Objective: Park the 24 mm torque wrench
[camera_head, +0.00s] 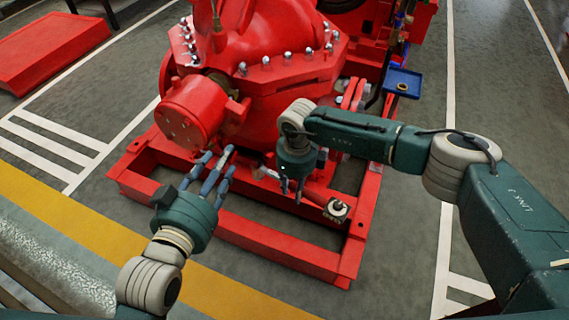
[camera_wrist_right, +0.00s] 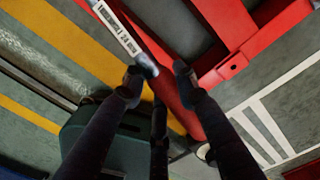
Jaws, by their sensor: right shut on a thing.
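The 24 mm torque wrench (camera_wrist_right: 118,30) shows in the right wrist view as a grey shaft with a white label reading 24 mm and a red handle part. My right gripper (camera_wrist_right: 158,82) is shut on it, with fingers on both sides. In the head view my right gripper (camera_head: 291,196) points down over the front of the red base frame. There the wrench is mostly hard to tell from the red frame behind it. My left gripper (camera_head: 215,158) has its fingers spread and looks empty, left of the right gripper. No parking place for the wrench can be identified.
The red pump (camera_head: 265,90) with bolted flanges stands on the red base frame (camera_head: 270,258). A blue tray (camera_head: 413,77) with a small ring on it is at the back right. A red platform (camera_head: 45,50) lies far left. The floor right of the frame is clear.

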